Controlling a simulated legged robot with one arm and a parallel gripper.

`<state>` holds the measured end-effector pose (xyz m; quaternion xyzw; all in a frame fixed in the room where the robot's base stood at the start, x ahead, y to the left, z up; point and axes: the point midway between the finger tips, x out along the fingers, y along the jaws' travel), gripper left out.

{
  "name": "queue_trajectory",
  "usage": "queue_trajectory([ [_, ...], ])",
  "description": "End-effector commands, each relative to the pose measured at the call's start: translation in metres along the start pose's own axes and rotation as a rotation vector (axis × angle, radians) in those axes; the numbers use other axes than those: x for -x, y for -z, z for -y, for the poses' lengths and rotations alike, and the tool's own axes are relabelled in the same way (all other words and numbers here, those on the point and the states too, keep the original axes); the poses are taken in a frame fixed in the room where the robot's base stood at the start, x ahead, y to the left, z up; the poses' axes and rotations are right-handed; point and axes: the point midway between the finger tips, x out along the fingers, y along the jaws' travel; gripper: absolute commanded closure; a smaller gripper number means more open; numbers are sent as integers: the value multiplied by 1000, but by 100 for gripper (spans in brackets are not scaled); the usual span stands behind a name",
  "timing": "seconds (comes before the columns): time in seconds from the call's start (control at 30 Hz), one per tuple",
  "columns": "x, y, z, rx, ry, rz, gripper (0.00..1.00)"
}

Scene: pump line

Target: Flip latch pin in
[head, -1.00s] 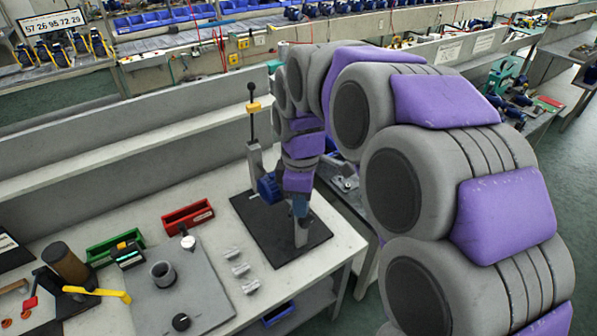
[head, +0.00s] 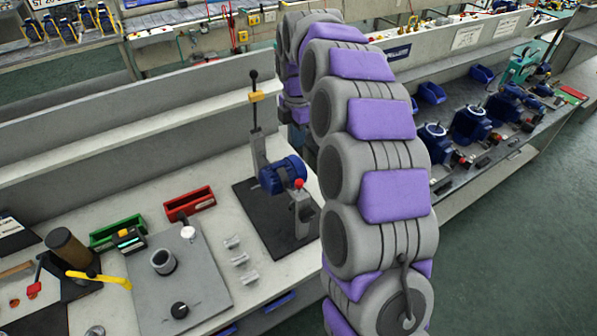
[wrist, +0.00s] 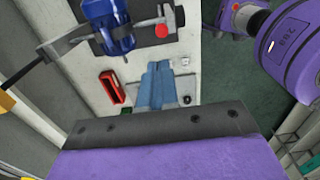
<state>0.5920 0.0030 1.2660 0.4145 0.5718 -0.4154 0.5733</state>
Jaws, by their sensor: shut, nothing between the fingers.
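In the head view, a fixture stands on a black base plate (head: 246,207). It carries a blue pump body (head: 283,175), a grey upright bracket (head: 303,215) and a red ball knob (head: 300,184) at the bracket's top, which I take to be the latch pin's knob. In the wrist view the red knob (wrist: 162,31) and blue body (wrist: 112,28) show near the top. My gripper (wrist: 160,66) has its pale blue fingers together, empty, with the knob beyond the tips and apart from them in the picture. In the head view my arm hides the gripper.
A tall lever (head: 254,110) with a black knob and yellow collar rises behind the fixture. Left of it are a red bin (head: 190,203), a green bin (head: 117,231), small metal blocks (head: 239,260) and a grey plate (head: 205,292). A back shelf (head: 130,140) runs along the bench.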

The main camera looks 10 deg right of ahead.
Motion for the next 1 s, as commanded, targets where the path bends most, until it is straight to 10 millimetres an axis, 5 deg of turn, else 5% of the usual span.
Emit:
queue_trajectory([
  [0.37, -11, 0, 0, -2, 5, -2, 100],
  [1.0, -124, 0, 2, -3, 8, -2, 100],
])
